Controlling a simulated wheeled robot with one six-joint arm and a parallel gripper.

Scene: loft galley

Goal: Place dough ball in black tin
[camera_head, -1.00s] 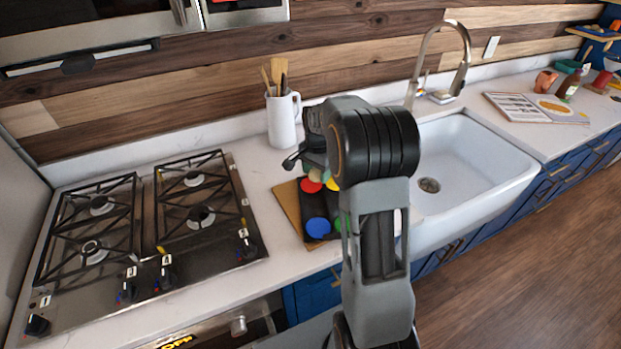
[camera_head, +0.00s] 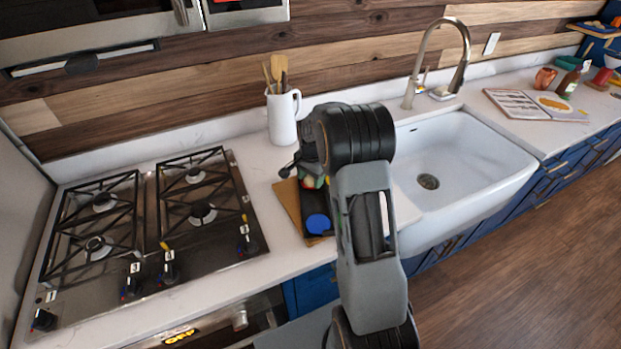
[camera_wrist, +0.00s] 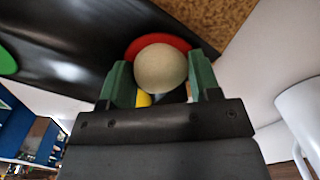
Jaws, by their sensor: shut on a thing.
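The dough ball (camera_wrist: 161,69) is a cream-coloured sphere held between the green fingers of my gripper (camera_wrist: 161,84) in the wrist view. My gripper is shut on it. A red disc (camera_wrist: 143,44) shows right behind the ball, on the black tin (camera_wrist: 70,35). I cannot tell whether the ball touches the tin. In the head view the black tin (camera_head: 311,203) lies on the counter, with a blue disc (camera_head: 318,224) at its near end. My gripper (camera_head: 311,180) is over its far part, and my arm hides much of the tin.
A brown board (camera_head: 287,197) lies under the tin. A white jug (camera_head: 283,120) with utensils stands close behind my gripper. A gas hob (camera_head: 150,230) is to the left and a white sink (camera_head: 465,160) to the right. An open book (camera_head: 535,104) lies beyond the sink.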

